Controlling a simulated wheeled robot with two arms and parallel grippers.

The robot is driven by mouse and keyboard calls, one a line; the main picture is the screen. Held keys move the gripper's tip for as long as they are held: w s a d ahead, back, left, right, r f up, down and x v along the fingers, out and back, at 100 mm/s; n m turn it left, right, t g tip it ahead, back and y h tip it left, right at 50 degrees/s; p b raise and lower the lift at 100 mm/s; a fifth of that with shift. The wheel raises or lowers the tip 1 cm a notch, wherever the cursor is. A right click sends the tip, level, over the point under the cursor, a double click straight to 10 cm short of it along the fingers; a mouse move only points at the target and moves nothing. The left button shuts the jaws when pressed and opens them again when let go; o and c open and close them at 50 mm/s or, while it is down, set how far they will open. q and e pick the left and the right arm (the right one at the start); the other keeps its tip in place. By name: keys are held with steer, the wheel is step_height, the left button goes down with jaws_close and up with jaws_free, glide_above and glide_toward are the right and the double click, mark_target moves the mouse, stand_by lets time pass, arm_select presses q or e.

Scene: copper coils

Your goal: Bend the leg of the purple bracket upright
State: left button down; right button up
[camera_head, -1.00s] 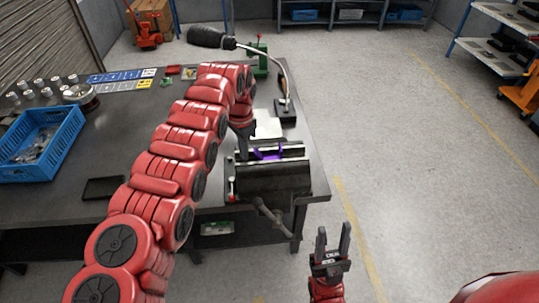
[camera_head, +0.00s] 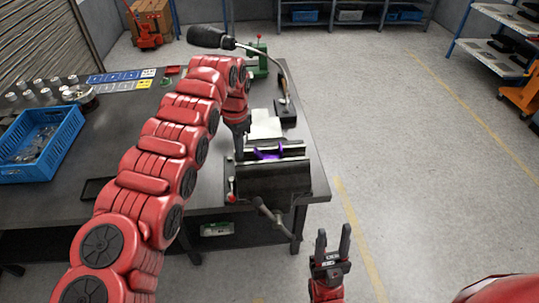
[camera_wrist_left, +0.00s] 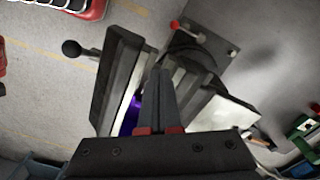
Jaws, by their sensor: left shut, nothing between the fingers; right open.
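The purple bracket (camera_head: 268,153) sits between the jaws of the dark bench vise (camera_head: 272,182) at the table's front right. In the left wrist view, part of the bracket (camera_wrist_left: 131,116) shows beside my fingers; the rest is hidden behind them. My left gripper (camera_head: 240,150) is at the left end of the vise jaws, pointing down. In the left wrist view its fingers (camera_wrist_left: 160,82) are shut with nothing between them. Whether they touch the bracket I cannot tell. My right gripper (camera_head: 333,246) is open and empty, in front of the table to the right of the vise.
The vise handle (camera_head: 268,212) sticks out at the front. A lamp with a black head (camera_head: 210,37) and curved neck rises from the table's right side. A blue crate (camera_head: 38,145) and a dark tray (camera_head: 95,190) lie to the left.

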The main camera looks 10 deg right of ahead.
arm_select(q)
step_height(320, 180, up, 6)
steer(key=shift+s+f+p, duration=0.1)
steer(key=shift+p, duration=0.85)
